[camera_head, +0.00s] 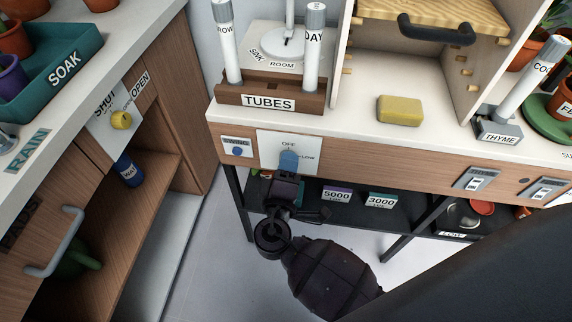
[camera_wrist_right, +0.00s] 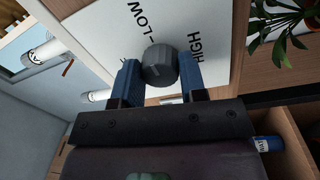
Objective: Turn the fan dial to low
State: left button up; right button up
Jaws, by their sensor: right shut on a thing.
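The fan dial is a dark grey round knob (camera_wrist_right: 158,64) on a white panel (camera_head: 270,157) at the front of the workbench. The panel carries the words OFF, LOW and HIGH. My right gripper (camera_head: 289,160) reaches up to the panel, its blue fingers on either side of the knob. In the right wrist view the fingers (camera_wrist_right: 160,78) are shut on the dial. In the head view the gripper hides the dial and the HIGH label. I cannot tell which label the dial points at. My left gripper is not in view.
A TUBES rack (camera_head: 268,98) and a yellow sponge (camera_head: 400,110) are on the bench above the panel. A small blue-knobbed plate (camera_head: 237,150) is left of it, and switches (camera_head: 477,178) are to the right. A lower shelf with labelled boxes (camera_head: 337,194) lies behind my right arm.

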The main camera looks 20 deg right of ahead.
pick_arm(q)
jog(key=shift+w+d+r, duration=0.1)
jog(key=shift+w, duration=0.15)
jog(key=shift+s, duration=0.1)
pick_arm(e)
jog(key=o, duration=0.6)
jog(key=shift+o, duration=1.2)
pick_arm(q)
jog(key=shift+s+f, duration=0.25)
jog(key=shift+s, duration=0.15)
pick_arm(e)
jog(key=shift+o, duration=0.4)
